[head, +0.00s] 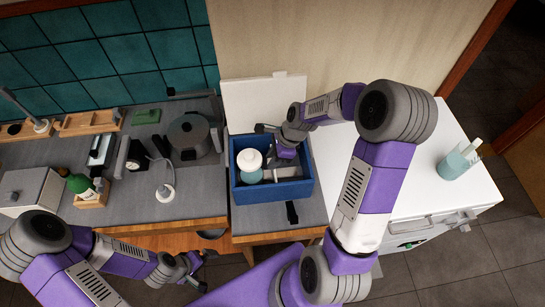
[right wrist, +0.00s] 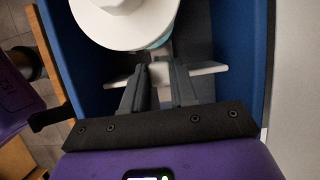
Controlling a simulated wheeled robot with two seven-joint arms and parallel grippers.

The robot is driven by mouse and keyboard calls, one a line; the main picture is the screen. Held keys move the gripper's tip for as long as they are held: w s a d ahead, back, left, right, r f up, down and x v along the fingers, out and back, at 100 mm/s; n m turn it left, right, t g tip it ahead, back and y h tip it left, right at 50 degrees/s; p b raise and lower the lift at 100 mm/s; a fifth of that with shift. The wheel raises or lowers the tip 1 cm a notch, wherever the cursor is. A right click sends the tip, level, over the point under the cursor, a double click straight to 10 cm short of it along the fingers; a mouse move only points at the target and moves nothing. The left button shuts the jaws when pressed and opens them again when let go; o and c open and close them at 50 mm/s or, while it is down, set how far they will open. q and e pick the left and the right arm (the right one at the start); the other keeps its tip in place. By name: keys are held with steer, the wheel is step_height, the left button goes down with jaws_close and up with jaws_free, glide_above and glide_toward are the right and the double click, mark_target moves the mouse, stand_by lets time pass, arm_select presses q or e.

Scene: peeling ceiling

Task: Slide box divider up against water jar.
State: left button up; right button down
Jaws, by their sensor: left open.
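The water jar (head: 250,163) has a white lid and a pale teal body. It stands in the left part of the blue box (head: 270,191); its lid (right wrist: 125,20) fills the top of the right wrist view. The box divider (head: 287,172) is a pale strip to the jar's right; in the wrist view the divider (right wrist: 208,69) crosses behind my fingertips, just below the jar. I cannot tell whether they touch. My right gripper (right wrist: 162,67) reaches into the box, fingers apart at the divider. My left gripper (head: 200,269) is open and empty, low at the left.
A white box lid or panel (head: 262,98) stands behind the blue box. A grey pot (head: 189,137) and a green bottle (head: 80,184) are on the counter to the left. A white cabinet (head: 400,160) with a teal cup (head: 453,166) is at the right.

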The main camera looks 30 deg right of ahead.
steer(key=c, duration=0.9)
jaws_free()
steer(key=shift+r, duration=0.15)
steer(key=v, duration=0.7)
steer(key=shift+d+r+p, duration=0.1)
steer(key=shift+r+p, duration=0.05)
steer(key=shift+p, duration=0.2)
